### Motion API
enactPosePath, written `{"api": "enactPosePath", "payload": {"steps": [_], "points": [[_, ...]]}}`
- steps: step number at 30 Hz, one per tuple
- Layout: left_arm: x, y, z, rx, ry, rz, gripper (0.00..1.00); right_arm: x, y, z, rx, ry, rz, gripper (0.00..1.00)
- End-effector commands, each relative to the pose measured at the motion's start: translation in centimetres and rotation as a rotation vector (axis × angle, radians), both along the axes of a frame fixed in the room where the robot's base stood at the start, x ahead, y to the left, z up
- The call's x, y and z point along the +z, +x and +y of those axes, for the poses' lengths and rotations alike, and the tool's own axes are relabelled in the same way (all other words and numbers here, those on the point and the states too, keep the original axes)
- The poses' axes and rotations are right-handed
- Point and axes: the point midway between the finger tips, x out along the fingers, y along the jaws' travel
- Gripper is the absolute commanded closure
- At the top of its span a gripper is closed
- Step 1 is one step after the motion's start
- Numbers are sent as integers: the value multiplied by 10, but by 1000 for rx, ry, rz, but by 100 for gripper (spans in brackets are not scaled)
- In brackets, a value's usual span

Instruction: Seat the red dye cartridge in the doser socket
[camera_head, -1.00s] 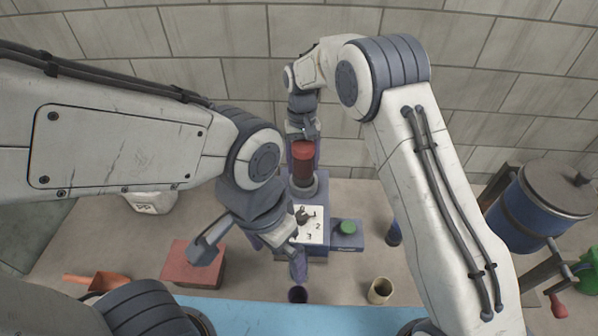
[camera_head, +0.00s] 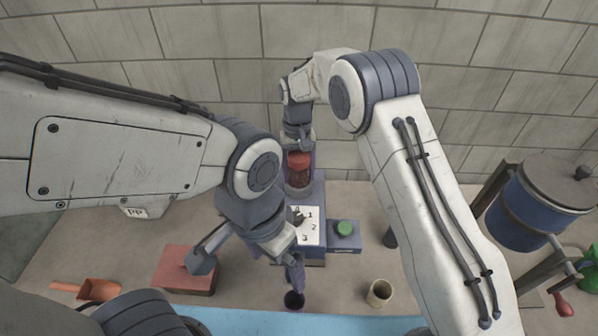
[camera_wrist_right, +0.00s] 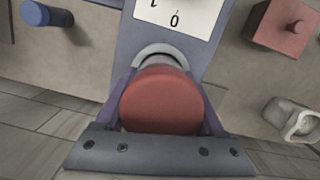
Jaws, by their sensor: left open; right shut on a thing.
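The red dye cartridge (camera_head: 299,161), with a red cap and a dark body, is upright in my right gripper (camera_head: 299,150). In the right wrist view its red cap (camera_wrist_right: 162,100) lies between the two fingers. The doser (camera_head: 316,190) is a blue-grey unit with a white numbered dial plate. The cartridge's lower part is at the socket, whose pale ring (camera_wrist_right: 160,54) shows just beyond the cap. How deep the cartridge sits is hidden. My left gripper (camera_head: 247,268) is open and empty, in front of the doser's left side.
A green button (camera_head: 344,228) sits on the doser's right side. A red block (camera_head: 184,270) and an orange scoop (camera_head: 95,288) lie at left. A blue drum (camera_head: 530,212) stands at right.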

Motion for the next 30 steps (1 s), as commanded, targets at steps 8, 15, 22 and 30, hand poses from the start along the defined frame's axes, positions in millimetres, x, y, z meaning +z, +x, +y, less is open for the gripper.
{"api": "enactPosePath", "payload": {"steps": [8,15,22,30], "points": [[-2,0,0,0,0,0,0,-12,-5,0,1,-2,15,0],[-11,0,0,0,0,0,0,14,0,1,1,1,8,0],[-31,0,0,1,0,0,0,70,11,3,1,2,3,0],[-34,0,0,2,0,0,0,114,18,4,0,0,6,0]]}}
